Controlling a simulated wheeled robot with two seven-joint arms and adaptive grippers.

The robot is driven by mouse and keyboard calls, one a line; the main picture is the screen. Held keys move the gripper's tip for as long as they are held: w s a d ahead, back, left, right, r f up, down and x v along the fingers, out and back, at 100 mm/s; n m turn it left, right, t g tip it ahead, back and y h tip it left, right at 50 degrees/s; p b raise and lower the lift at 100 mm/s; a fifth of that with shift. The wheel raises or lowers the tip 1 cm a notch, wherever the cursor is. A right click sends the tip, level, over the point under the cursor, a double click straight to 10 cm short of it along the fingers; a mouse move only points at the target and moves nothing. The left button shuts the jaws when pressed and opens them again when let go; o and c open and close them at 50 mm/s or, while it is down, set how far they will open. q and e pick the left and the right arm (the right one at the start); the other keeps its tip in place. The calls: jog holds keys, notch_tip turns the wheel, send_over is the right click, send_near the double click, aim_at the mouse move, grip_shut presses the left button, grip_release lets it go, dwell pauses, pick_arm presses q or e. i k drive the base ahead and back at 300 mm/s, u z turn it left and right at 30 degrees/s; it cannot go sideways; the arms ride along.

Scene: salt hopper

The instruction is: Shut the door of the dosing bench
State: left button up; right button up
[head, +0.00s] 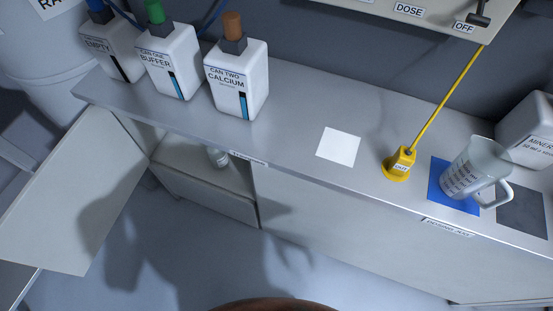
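The dosing bench (290,131) runs across the head view with a grey top and pale front panels. Its door (75,195) at the left stands open, swung out from the bench front. Neither my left gripper nor my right gripper is in view.
Three white cans stand on the bench top: empty (112,45), buffer (169,60) and calcium (237,80). A yellow holder (399,165) and a glass jug (474,170) on a blue mat (440,188) stand at the right. The floor before the cupboard is clear.

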aim_at(60, 220)
jog(key=u, duration=0.35)
jog(key=k, duration=1.1)
jog(key=u, duration=1.45)
jog(key=i, duration=0.7)
jog(key=z, duration=0.45)
jog(key=i, duration=0.7)
jog(key=z, duration=0.65)
